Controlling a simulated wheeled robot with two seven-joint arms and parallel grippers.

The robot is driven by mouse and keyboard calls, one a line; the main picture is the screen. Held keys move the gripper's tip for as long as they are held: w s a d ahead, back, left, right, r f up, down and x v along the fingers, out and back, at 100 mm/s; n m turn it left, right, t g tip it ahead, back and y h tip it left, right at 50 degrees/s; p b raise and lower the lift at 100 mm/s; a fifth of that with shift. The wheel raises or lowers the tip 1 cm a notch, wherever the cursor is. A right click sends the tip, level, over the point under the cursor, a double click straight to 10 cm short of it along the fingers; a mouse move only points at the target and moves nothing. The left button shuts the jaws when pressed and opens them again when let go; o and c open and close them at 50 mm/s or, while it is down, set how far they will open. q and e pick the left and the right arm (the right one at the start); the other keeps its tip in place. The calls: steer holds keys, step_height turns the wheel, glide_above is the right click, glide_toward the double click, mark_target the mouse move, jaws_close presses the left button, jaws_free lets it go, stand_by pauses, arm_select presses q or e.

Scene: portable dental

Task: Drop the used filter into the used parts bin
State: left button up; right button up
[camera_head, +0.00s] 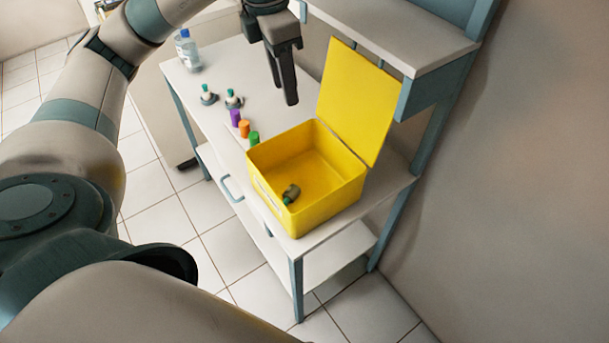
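The used parts bin (333,198) is a yellow open box with its lid (357,100) standing up at the back. A small dark grey cylinder with green ends (291,193), which looks like the used filter, lies tilted inside the bin near its front left corner. My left gripper (287,98) hangs fingers down above the table, behind and higher than the bin, near the lid's left edge. No object shows in it. Its fingers overlap in this view, so their gap is unclear. My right gripper is not in view.
The bin stands on a white table (222,75) with blue legs. Purple (235,118), orange (244,129) and green (254,138) cylinders stand left of it. Two small green-topped items (233,99) and a clear bottle (187,51) stand farther back. A shelf (400,35) overhangs at right.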

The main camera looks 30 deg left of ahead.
arm_select(q)
steer(key=shift+s+r, duration=0.1)
steer(key=shift+r, duration=0.55)
stand_by(0.5)
steer(key=shift+f, duration=0.1)
